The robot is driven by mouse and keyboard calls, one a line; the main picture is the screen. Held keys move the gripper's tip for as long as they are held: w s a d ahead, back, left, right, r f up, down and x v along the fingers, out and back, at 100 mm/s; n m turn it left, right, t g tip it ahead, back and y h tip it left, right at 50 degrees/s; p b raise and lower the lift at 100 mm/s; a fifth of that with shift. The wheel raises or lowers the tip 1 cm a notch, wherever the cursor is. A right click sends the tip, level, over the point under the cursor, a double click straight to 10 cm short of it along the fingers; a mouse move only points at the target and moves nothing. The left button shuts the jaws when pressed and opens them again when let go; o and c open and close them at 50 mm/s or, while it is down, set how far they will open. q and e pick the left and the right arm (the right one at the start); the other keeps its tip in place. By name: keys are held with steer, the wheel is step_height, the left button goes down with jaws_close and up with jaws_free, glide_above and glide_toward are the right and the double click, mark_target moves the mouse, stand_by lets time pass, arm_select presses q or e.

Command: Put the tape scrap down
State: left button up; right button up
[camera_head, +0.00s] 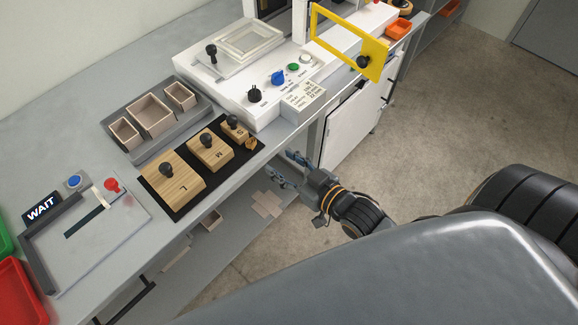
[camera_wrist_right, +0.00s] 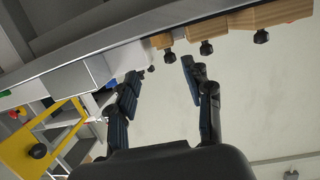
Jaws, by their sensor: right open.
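A small crumpled brown piece (camera_head: 251,143), which looks like the tape scrap, lies on the bench edge beside the wooden block marked S (camera_head: 235,129). My right gripper (camera_head: 283,168) is in front of the bench edge, a little to the right of the scrap and apart from it. In the right wrist view my right gripper (camera_wrist_right: 160,72) is open, with its two fingers spread and nothing clearly held. I cannot make out the scrap surely in that view. My left gripper is not in view.
Wooden blocks M (camera_head: 210,153) and L (camera_head: 174,182) sit on a black mat (camera_head: 190,208). A grey tray (camera_head: 145,154) holds beige boxes. A white machine (camera_head: 222,83) with a yellow guard (camera_head: 377,68) stands behind. Beige flat pieces (camera_head: 268,205) lie below the bench.

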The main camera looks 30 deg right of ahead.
steer(key=shift+v, duration=0.85)
